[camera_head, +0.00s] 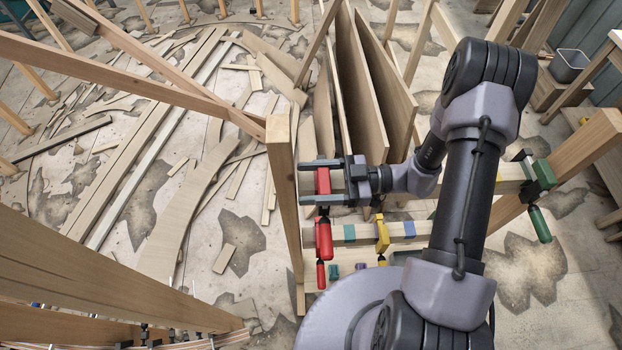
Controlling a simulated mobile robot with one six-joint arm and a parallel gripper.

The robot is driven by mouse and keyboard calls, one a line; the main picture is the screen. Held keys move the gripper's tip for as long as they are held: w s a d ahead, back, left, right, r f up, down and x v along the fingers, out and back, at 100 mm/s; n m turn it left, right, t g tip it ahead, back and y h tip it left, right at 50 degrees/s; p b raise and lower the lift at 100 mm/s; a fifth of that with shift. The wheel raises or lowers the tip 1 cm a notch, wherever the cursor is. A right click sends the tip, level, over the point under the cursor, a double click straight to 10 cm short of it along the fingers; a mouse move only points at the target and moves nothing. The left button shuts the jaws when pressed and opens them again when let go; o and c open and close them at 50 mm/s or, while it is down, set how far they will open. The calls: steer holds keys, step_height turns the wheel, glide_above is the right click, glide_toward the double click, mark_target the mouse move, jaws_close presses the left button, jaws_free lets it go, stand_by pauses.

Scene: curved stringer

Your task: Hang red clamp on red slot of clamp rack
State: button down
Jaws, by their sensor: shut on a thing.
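My gripper (322,181) is shut on the red clamp (323,241), with one finger above and one below its red bar. The clamp hangs down from the jaws, its red handle pointing toward the bottom of the picture. It is at the left end of the wooden clamp rack (362,238), in front of its rails. Coloured marks show on the rails: teal (349,233), blue (409,229) and purple (360,267). No red slot is clearly visible. I cannot tell whether the clamp touches the rack.
A yellow clamp (382,234) hangs on the rack just right of the red one. A green clamp (540,205) is at the far right end of the upper rail. A wooden post (283,190) stands close left of my gripper. Tall boards (362,95) lean behind it.

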steer(key=shift+f, duration=0.1)
steer(key=shift+c, duration=0.8)
jaws_free()
steer(key=shift+s, duration=0.1)
steer(key=shift+f, duration=0.1)
steer(key=d+b, duration=0.1)
steer(key=d, duration=1.6)
steer(key=shift+s+d+r, duration=0.2)
steer(key=shift+d, duration=0.05)
steer(key=shift+s, duration=0.1)
